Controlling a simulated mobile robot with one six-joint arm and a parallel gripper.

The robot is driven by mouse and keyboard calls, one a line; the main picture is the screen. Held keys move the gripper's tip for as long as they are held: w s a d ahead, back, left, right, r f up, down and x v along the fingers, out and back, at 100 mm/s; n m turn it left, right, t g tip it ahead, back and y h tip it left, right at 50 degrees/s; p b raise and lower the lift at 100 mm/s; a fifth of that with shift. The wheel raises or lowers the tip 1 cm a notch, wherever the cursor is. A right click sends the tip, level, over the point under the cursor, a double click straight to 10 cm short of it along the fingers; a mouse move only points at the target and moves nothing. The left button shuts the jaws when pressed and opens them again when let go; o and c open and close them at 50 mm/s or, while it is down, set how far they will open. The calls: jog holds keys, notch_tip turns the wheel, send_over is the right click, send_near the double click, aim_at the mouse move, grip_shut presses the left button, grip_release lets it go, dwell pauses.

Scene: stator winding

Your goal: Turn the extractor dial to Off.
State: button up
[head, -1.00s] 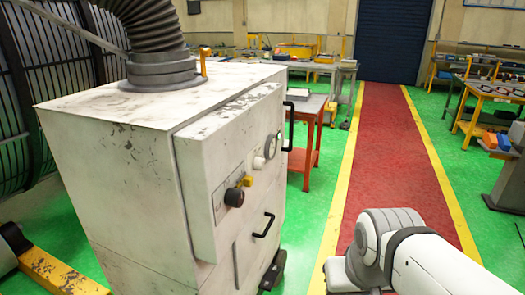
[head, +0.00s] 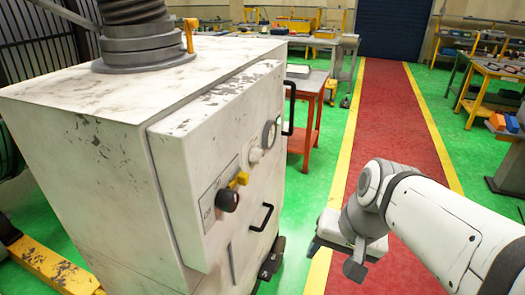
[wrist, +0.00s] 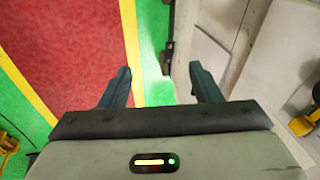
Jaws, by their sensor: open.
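The extractor (head: 95,150) is a worn off-white metal cabinet at the left of the head view. Its dial (head: 227,199) is a dark round knob with a yellow pointer (head: 239,180) on a small label plate on the front panel. The pointer slants up and to the right; the plate's lettering is too small to read. My gripper is open and empty in the wrist view (wrist: 160,85), pointing down at the floor beside the cabinet front. In the head view it is at the lower right, apart from the dial. In the wrist view a yellow part (wrist: 301,125) shows at the right.
A black handle (head: 262,217) sticks out below the dial, and a tall one (head: 289,107) at the panel's far edge. A round gauge (head: 269,133) is above. An orange workbench (head: 310,85) stands behind. The red walkway (head: 385,120) is clear.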

jog(key=w+a+f+m+g+y+b, duration=0.1)
jog(key=w+a+f+m+y+b, duration=0.1)
jog(key=w+a+m+y, duration=0.25)
jog(key=m+t+y+b, duration=0.5)
jog(key=m+y, duration=0.6)
jog(key=m, duration=0.3)
send_near(262, 158)
jog(key=a, duration=0.2)
jog(key=shift+h, duration=0.25)
jog(key=x, duration=0.7)
jog(key=shift+w+a+r+p, duration=0.25)
jog(key=shift+w+p, duration=0.1)
jog(key=shift+p, duration=0.05)
